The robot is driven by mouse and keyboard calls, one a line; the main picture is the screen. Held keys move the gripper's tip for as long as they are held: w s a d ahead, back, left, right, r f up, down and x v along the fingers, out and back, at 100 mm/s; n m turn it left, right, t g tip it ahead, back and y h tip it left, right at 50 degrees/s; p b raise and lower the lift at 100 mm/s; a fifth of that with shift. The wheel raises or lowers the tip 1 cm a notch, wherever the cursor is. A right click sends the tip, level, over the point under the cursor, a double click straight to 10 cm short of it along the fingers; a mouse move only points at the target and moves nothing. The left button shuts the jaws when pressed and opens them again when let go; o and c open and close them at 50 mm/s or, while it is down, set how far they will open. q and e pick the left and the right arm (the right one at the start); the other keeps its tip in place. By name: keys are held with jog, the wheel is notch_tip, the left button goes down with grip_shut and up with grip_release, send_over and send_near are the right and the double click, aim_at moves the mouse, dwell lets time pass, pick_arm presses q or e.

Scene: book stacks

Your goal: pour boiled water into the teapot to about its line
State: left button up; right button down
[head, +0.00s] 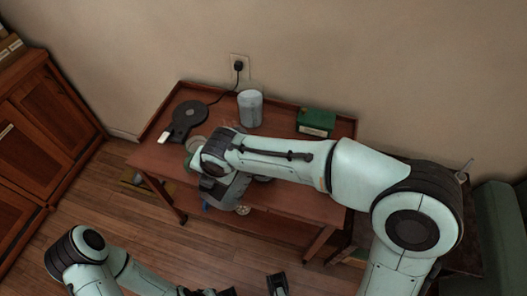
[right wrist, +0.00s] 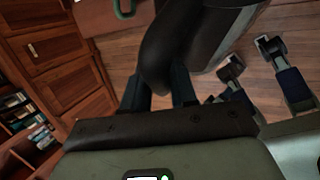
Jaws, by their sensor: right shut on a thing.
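My right gripper (right wrist: 160,88) is shut on the dark curved handle (right wrist: 163,50) of a grey kettle. The kettle's grey body (right wrist: 210,45) shows beyond the handle in the right wrist view. In the head view the kettle (head: 232,190) is partly under my right arm, over the trolley's front edge. A pale round rim (head: 195,144) shows just behind my right wrist, mostly hidden. A green loop (right wrist: 125,8) shows at the wrist view's top edge; I cannot tell whether it is the teapot's handle. The teapot's line and any water are not visible. My left gripper (head: 254,287) is open and empty, low in front.
The wooden trolley (head: 152,158) has a raised back rim. On it are a black kettle base (head: 189,117) corded to a wall socket (head: 239,67), a pale canister (head: 250,108) and a green box (head: 316,122). A wooden cabinet (head: 45,130) stands left.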

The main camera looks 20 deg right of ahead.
jog(key=shift+w+d+r+y+p, duration=0.15)
jog(key=shift+r+y+p, duration=0.15)
jog(key=shift+r, duration=0.2)
jog(key=shift+w+d+r+y+p, duration=0.1)
jog(key=shift+r+y+p, duration=0.15)
jog(key=shift+r, duration=0.25)
dwell(1.4)
jog(key=shift+d, duration=0.15)
jog(key=shift+r, duration=0.15)
jog(key=shift+g, duration=0.3)
dwell(0.3)
jog(key=shift+w+d+r+m+g+y+p, duration=0.2)
jog(key=shift+w+d+r+y+p, duration=0.1)
jog(key=shift+d+r+y, duration=0.2)
jog(key=shift+w+d+r+m+g+y+p, duration=0.15)
jog(key=shift+d+r+m+y+p, duration=0.15)
jog(key=shift+r, duration=0.3)
dwell(3.6)
